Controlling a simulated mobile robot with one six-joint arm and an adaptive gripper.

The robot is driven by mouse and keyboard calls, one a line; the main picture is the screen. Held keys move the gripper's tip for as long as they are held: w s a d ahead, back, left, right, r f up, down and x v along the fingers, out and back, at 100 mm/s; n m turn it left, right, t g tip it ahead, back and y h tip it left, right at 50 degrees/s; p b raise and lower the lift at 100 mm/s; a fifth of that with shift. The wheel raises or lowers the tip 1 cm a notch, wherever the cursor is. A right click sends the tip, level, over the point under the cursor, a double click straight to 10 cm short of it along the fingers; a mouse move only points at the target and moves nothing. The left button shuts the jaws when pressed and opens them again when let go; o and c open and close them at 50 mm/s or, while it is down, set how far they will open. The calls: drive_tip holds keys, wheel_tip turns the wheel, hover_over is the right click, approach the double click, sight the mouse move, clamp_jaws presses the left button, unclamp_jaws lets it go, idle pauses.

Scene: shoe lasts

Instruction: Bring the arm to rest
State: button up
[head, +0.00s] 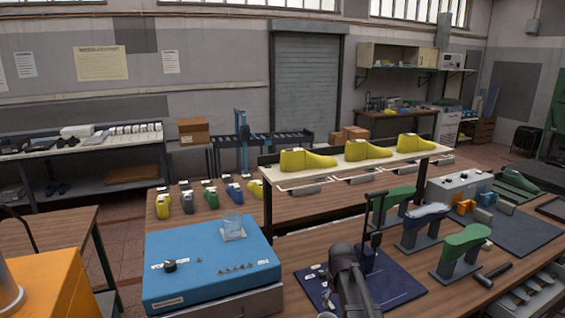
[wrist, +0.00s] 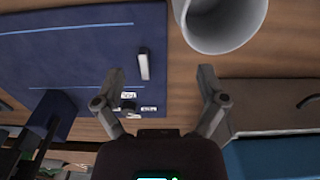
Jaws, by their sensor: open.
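My gripper (wrist: 161,73) is open in the wrist view, its two fingers spread with nothing between them. A white cup (wrist: 222,28) is beyond the fingertips, toward the upper right. A small dark piece with a pale top (wrist: 144,64) lies on the mat. In the head view my dark arm (head: 350,280) stands at the bottom middle, over the mat (head: 397,282). The fingers cannot be made out there.
Behind is a raised shelf (head: 340,166) with three yellow lasts. Green lasts (head: 465,242) on stands are to the right. A dark post (head: 374,222) rises close behind the arm.

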drive_tip(key=s+m, duration=0.5)
drive_tip(key=s, duration=0.7)
drive_tip(key=s+f+b, duration=0.1)
drive_tip(key=f+b, duration=0.1)
drive_tip(key=s+f+b, duration=0.1)
drive_tip(key=f+b, duration=0.4)
drive_tip(key=shift+s, duration=0.4)
drive_tip(key=shift+s+f+b, duration=0.25)
drive_tip(key=shift+f+b, duration=0.1)
drive_tip(key=shift+f, duration=0.05)
